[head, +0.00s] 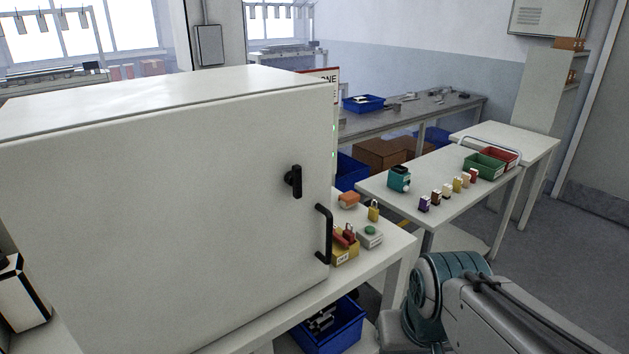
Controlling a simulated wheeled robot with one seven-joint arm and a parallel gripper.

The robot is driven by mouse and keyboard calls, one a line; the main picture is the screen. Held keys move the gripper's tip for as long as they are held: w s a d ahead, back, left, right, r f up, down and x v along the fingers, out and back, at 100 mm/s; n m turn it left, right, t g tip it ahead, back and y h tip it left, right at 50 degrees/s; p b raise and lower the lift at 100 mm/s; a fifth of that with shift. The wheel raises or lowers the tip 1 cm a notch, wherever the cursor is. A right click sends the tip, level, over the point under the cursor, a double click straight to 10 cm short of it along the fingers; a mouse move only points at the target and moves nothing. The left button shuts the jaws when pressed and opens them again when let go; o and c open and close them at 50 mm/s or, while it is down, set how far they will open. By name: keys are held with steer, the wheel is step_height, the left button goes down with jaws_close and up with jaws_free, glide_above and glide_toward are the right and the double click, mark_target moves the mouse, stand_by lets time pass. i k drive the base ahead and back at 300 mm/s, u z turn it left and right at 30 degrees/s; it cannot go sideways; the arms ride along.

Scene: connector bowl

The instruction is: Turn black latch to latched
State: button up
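The black latch (295,181) is on the front of a large white cabinet (160,215), near the right edge of its door. The latch's lever looks upright, roughly vertical. A black vertical handle (324,234) is on the door below and to the right of the latch. The door appears closed against the cabinet. My arm shows at the lower right, in front of the tables and well apart from the latch. My gripper is outside the view.
A blue crate (335,328) sits below. Another table (400,207) holds a teal device (399,179) and several small connectors.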

mark_target(294, 178)
steer(key=z, duration=0.65)
steer(key=k, duration=1.05)
steer(key=z, duration=1.2)
steer(key=i, duration=1.15)
steer(key=u, duration=1.35)
steer(key=i, duration=0.6)
steer(key=u, duration=0.65)
